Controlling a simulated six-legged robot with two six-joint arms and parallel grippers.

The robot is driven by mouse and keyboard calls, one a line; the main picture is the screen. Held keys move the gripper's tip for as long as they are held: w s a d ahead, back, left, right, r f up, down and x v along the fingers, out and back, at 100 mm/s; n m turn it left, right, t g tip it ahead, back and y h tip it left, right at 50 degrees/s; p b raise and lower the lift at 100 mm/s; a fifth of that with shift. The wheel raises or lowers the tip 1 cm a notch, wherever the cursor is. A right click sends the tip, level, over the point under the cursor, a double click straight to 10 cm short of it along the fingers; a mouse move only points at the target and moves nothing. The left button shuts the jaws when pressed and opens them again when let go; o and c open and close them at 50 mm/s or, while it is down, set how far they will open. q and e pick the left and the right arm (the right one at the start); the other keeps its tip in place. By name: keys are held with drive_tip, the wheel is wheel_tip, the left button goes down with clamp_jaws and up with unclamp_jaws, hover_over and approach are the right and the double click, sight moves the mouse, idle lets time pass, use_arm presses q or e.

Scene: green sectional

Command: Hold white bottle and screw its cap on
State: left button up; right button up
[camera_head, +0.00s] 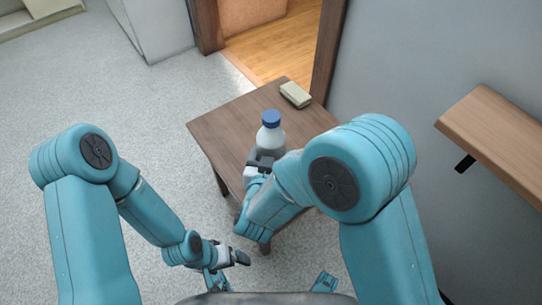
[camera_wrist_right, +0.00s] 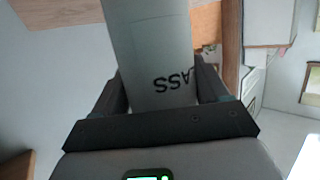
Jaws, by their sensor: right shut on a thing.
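The white bottle (camera_head: 270,138) stands upright over the small brown table, with a blue cap (camera_head: 271,118) sitting at its top. How tightly the cap sits cannot be told. My right gripper (camera_head: 260,163) is shut on the bottle's lower body. In the right wrist view the fingers (camera_wrist_right: 162,88) lie on both sides of the pale bottle body (camera_wrist_right: 152,45), which carries dark lettering. The bottle's base is hidden, so I cannot tell if it touches the table. My left gripper (camera_head: 240,258) is low in front of the table, apart from the bottle; its opening is unclear.
The brown table (camera_head: 225,122) also holds a small beige block (camera_head: 295,94) near its back corner. A wooden shelf (camera_head: 490,125) sticks out from the grey wall at the right. A doorway opens behind the table. The carpet at the left is clear.

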sight(272, 115)
wheel_tip(272, 115, up, 19)
drive_tip(key=p, duration=0.6)
drive_tip(key=shift+f, duration=0.15)
drive_tip(key=o, duration=0.7)
drive_tip(key=c, duration=0.9)
